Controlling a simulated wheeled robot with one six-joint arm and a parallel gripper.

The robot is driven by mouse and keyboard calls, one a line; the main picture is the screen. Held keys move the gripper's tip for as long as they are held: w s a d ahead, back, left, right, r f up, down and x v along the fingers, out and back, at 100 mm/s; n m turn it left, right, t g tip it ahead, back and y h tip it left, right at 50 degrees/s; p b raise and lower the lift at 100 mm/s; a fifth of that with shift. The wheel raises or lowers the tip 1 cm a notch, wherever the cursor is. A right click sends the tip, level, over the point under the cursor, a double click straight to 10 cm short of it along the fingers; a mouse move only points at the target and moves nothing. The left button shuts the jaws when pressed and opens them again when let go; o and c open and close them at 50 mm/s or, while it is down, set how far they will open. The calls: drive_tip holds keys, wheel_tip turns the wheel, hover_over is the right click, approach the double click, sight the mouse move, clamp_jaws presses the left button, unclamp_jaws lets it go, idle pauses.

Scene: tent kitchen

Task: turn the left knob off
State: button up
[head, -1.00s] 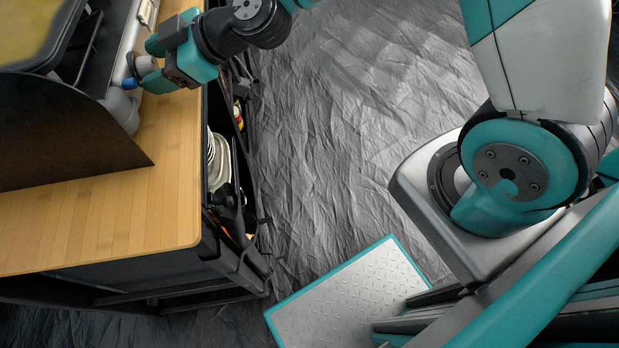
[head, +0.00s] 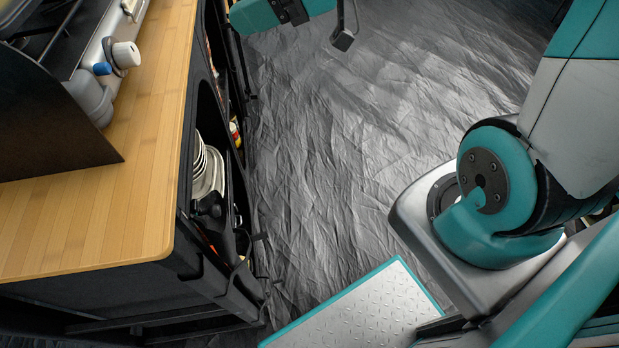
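A white round knob (head: 125,55) sticks out from the light front panel of the stove (head: 97,62), at the upper left. It is the nearer of two knobs and appears to be the left one as seen from the stove's front. A small blue piece (head: 102,68) sits beside it. The second knob (head: 129,8) is partly cut off at the top edge. Nothing touches the nearer knob. A teal end part of my arm, apparently my gripper (head: 283,8), is at the top edge over the floor, well right of the knobs.
A dark upright panel (head: 45,135) stands beside the stove on the wooden countertop (head: 95,215). Plates (head: 208,170) and utensils sit in the open shelf below. The crumpled grey floor (head: 345,150) right of the counter is clear. My base is at the lower right.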

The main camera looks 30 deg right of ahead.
drive_tip(key=s+f+m+g+h+b, duration=0.3)
drive_tip(key=s+f+b, duration=0.4)
drive_tip(key=f, duration=0.4)
drive_tip(key=s+f+m+g+h+b, duration=0.3)
drive_tip(key=s+f+b, duration=0.4)
drive_tip(key=f+b, duration=0.3)
drive_tip(key=shift+s+a+f+m+g+h, duration=0.3)
drive_tip(key=shift+f+m+h, duration=0.25)
drive_tip(key=shift+m+h, duration=0.4)
drive_tip(key=shift+c, duration=1.2)
drive_tip(key=shift+d, duration=0.1)
